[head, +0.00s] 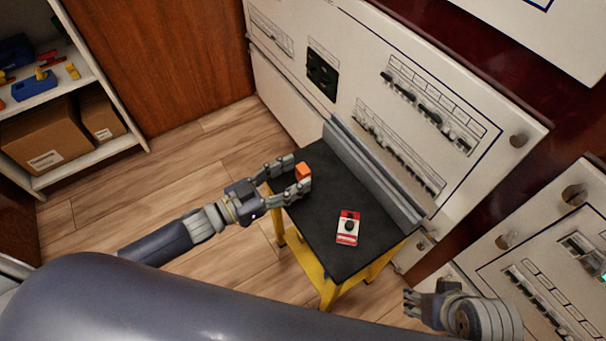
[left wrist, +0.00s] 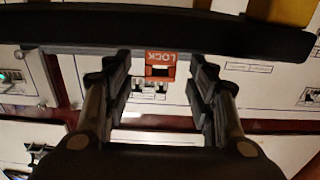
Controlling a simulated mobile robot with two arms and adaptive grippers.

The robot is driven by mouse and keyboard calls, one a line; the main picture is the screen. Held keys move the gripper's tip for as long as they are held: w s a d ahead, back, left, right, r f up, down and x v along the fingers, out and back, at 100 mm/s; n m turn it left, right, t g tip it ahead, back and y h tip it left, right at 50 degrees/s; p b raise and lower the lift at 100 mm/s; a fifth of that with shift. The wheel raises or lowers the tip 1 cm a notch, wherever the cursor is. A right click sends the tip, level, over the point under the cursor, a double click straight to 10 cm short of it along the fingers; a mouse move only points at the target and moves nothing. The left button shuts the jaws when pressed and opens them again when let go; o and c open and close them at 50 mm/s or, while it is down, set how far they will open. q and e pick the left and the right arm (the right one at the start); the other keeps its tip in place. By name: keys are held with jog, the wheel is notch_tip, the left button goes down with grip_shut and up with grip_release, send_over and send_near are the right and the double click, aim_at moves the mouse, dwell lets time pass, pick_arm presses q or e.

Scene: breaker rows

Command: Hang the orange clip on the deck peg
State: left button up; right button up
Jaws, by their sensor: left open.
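The orange clip (head: 303,171) is a small block at the far left end of the black deck (head: 322,228) of a yellow-legged stand. In the left wrist view the clip (left wrist: 161,62) appears upside down with the word LOCK. My left gripper (head: 291,178) is open, with its fingers on either side of the clip; gaps show between clip and fingers in the wrist view. A red and white piece with a black knob (head: 347,228) lies on the deck; I cannot tell whether it holds the peg. My right gripper (head: 416,303) is at the lower right, its opening unclear.
A grey rail (head: 368,178) runs along the deck's back edge, close to a white breaker panel (head: 430,105) with rows of switches. Shelves (head: 75,90) with boxes stand at the left. The deck between clip and red-white piece is clear.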

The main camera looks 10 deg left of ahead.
aim_at(299, 172)
pick_arm(q)
jog(key=x, duration=0.3)
jog(key=shift+w+d+r, duration=0.1)
jog(key=shift+w, duration=0.05)
jog(key=shift+c, duration=0.6)
jog(key=c, duration=1.1)
jog(key=shift+r, duration=0.15)
